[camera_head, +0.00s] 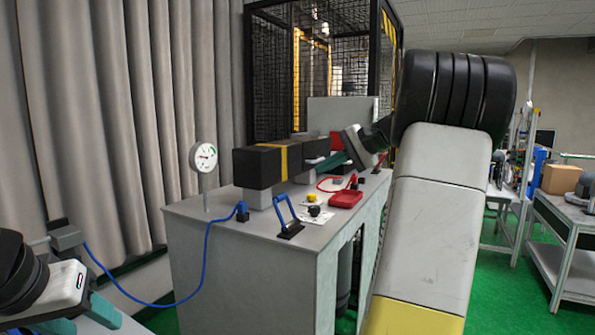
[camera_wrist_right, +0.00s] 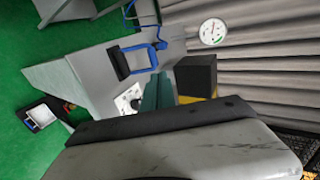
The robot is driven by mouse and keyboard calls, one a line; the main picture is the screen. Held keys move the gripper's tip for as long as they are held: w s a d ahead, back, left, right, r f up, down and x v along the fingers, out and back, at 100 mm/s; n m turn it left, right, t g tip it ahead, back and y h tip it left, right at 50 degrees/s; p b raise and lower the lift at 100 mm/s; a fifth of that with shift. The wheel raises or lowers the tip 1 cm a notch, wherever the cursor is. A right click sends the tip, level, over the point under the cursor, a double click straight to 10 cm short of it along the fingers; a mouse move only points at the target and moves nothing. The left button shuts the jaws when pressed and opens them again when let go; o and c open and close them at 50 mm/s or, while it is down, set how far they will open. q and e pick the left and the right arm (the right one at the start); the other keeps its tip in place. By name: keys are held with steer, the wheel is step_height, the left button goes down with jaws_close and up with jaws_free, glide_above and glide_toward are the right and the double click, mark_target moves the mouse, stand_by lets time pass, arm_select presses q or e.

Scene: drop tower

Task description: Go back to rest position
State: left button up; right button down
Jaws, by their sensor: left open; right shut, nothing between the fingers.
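My right arm rises in front of the grey workbench (camera_head: 210,211) and bends over its top. My right gripper (camera_head: 318,170) is shut and empty, its teal fingers pointing left above the bench beside the black block with a yellow stripe (camera_head: 258,167). In the right wrist view the shut fingers (camera_wrist_right: 158,92) show between that block (camera_wrist_right: 197,75) and a control panel (camera_wrist_right: 128,100). My left gripper (camera_head: 82,318) is low at the left edge, open, its teal fingers partly cut off by the frame.
A blue-handled lever (camera_head: 287,216), a red box (camera_head: 345,198) and a round gauge (camera_head: 204,157) are on the bench. A blue cable (camera_head: 205,255) hangs down its front. A black mesh cage (camera_head: 290,80) stands behind; a cart with a cardboard box (camera_head: 561,179) is at right.

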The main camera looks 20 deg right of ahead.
stand_by(0.3)
steer(key=s+a+f+n+g+h, duration=0.15)
steer(key=s+a, duration=0.35)
steer(key=a, duration=0.5)
steer(key=s+a+f+n+h, duration=0.1)
steer(key=s+a+f+n, duration=0.2)
steer(key=s, duration=0.4)
steer(key=s+a+f+n+h, duration=0.1)
steer(key=s+a+f+n, duration=0.2)
steer(key=s+a+f, duration=0.1)
steer(key=s+a+f+n+g+h, duration=0.1)
steer(key=s+a+f+n+h, duration=0.1)
steer(key=s, duration=0.7)
step_height(320, 180, down, 4)
steer(key=shift+s+a+r+n, duration=0.25)
steer(key=shift+a+n, duration=0.2)
steer(key=shift+a, duration=0.65)
